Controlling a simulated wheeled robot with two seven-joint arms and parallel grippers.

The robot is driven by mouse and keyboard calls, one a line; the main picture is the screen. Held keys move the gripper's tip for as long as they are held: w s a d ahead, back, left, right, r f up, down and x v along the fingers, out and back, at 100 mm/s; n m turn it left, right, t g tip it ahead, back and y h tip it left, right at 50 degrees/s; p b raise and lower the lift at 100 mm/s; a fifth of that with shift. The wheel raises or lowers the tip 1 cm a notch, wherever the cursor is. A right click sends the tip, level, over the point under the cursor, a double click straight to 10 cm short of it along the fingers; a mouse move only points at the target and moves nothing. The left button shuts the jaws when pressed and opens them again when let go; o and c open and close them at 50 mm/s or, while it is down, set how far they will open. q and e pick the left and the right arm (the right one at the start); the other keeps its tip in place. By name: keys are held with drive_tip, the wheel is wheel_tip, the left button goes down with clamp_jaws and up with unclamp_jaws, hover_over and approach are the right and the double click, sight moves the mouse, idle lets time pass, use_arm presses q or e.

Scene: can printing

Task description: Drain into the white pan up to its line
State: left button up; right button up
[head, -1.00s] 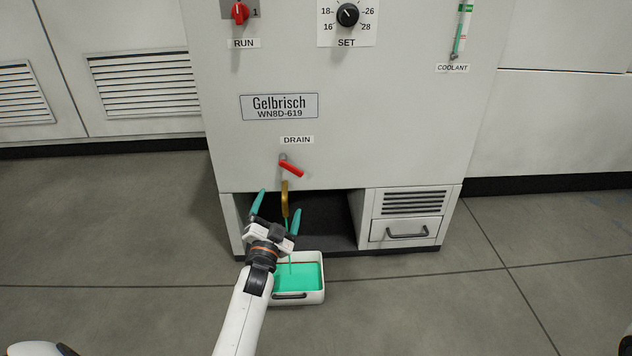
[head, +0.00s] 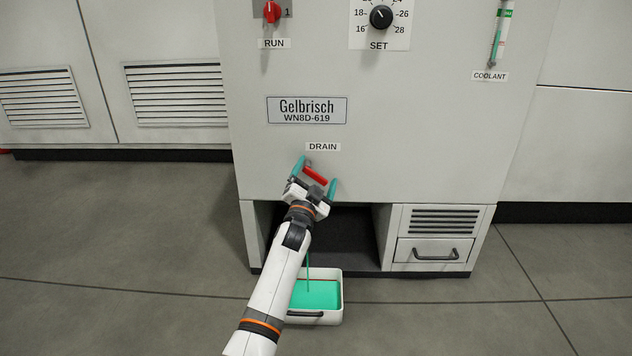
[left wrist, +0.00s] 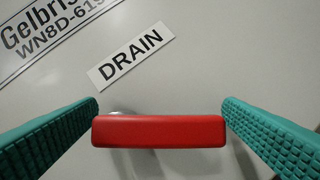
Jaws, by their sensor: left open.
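The red drain handle (head: 315,175) sits below the DRAIN label (head: 323,147) on the machine front. My left gripper (head: 317,178) is open, with its teal fingers on either side of the handle. In the left wrist view the red handle (left wrist: 158,131) lies level between the two fingers, and I cannot tell whether either finger touches its ends. The white pan (head: 333,312) stands on the floor at the machine's opening. It holds green liquid (head: 318,294), and a thin green stream falls into it. My arm hides the brass spout and the pan's left part; I cannot make out the line.
The grey machine has an open dark bay (head: 350,235) behind the pan and a drawer (head: 432,250) at right. A RUN switch (head: 272,12), SET knob (head: 381,17) and coolant gauge (head: 501,35) are above. The floor at right is clear.

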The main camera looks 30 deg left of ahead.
use_arm(q)
drive_tip(key=c, duration=1)
drive_tip(key=shift+o, duration=0.2)
drive_tip(key=shift+r+n, duration=0.1)
drive_tip(key=shift+n, duration=0.2)
drive_tip(key=shift+w+d+n+y, duration=0.1)
drive_tip(key=shift+n+y, duration=0.2)
drive_tip(key=shift+n, duration=0.4)
drive_tip(key=n+y, duration=0.2)
drive_tip(key=n, duration=0.1)
drive_tip(key=shift+d+r+p, duration=0.1)
drive_tip(key=shift+r+p, duration=0.2)
drive_tip(key=shift+r, duration=0.1)
drive_tip(key=shift+r+n+g+y+p, duration=0.2)
drive_tip(key=shift+n+g+y+p, duration=0.35)
drive_tip(key=shift+n, duration=0.85)
drive_tip(key=shift+r+n+g+y+p, duration=0.3)
drive_tip(key=shift+n+y, duration=0.45)
drive_tip(key=shift+n, duration=0.65)
drive_tip(key=shift+f+n, duration=0.1)
drive_tip(key=shift+n, duration=0.2)
drive_tip(key=o, duration=1)
drive_tip(key=shift+c, duration=0.2)
